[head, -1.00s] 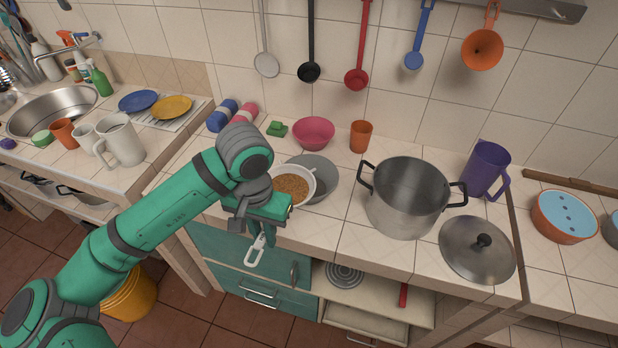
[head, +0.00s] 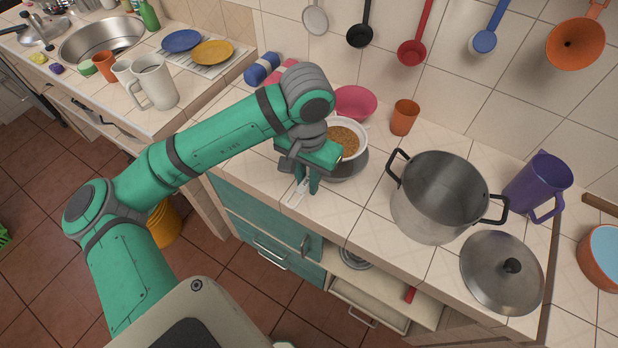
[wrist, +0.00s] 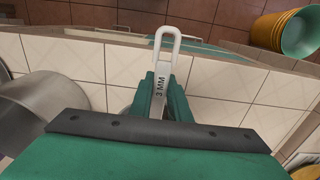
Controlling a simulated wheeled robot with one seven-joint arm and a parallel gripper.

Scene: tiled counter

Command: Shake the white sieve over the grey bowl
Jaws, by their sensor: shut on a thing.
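The white sieve (head: 364,133) is in the head view, holding brown grainy contents (head: 342,139). It is over or within the mouth of the grey bowl (head: 352,167); whether they touch I cannot tell. The bowl is mostly hidden under the sieve and my arm. My gripper (head: 312,181) is shut on the sieve's white handle, left of the bowl. In the wrist view the handle (wrist: 163,62), marked "3 MM", sticks out between the fingers of my gripper (wrist: 160,92); the sieve's basket is hidden there.
A pink bowl (head: 356,101) and an orange cup (head: 404,118) stand behind. A large steel pot (head: 432,216) stands close on the right, with its lid (head: 490,281) in front of the purple jug (head: 540,186). Utensils hang on the tiled wall above.

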